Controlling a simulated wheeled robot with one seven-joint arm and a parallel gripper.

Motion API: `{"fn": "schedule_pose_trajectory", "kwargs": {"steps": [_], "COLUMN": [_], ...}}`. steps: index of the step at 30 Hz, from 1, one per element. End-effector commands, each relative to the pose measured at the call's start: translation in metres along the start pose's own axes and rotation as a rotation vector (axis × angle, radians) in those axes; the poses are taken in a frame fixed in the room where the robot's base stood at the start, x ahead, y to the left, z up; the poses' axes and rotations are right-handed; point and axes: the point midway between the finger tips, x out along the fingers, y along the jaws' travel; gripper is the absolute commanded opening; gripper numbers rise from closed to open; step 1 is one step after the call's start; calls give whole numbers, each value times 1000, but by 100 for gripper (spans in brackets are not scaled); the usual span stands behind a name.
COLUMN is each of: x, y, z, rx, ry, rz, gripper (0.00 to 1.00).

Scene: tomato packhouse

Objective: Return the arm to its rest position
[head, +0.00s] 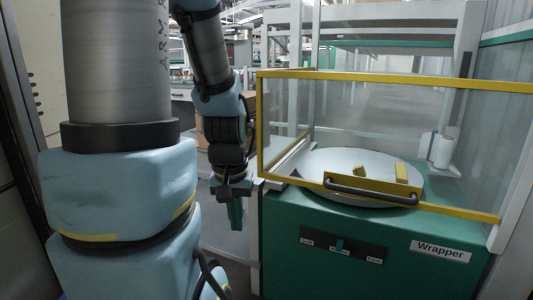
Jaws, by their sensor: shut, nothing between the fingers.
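My gripper (235,214) hangs down at the end of my arm, near the middle of the head view. Its green fingers look closed together and hold nothing. It is in the air over the grey floor, just left of the green wrapper machine (285,245), and appears apart from it. My arm bends down from the top of the picture, beside my grey and light blue column on the left.
The wrapper has a clear guard (350,125) with a yellow frame and a dark handle (370,190). Behind it is a round pale turntable (345,160). A white roll (443,152) stands at the right. A cardboard box (202,132) and racks are behind my arm.

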Motion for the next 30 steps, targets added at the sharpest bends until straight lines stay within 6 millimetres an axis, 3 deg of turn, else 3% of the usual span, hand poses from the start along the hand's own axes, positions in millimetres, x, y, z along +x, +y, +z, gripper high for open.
{"fn": "schedule_pose_trajectory", "kwargs": {"steps": [1, 18, 24, 30], "x": [-21, -182, -206, -206], "y": [0, 1, 1, 1], "z": [-3, -26, -29, -29], "rx": [0, 0, 0, 0], "ry": [0, 0, 0, 0], "rz": [0, 0, 0, 0], "gripper": [0, 0, 0, 0]}}
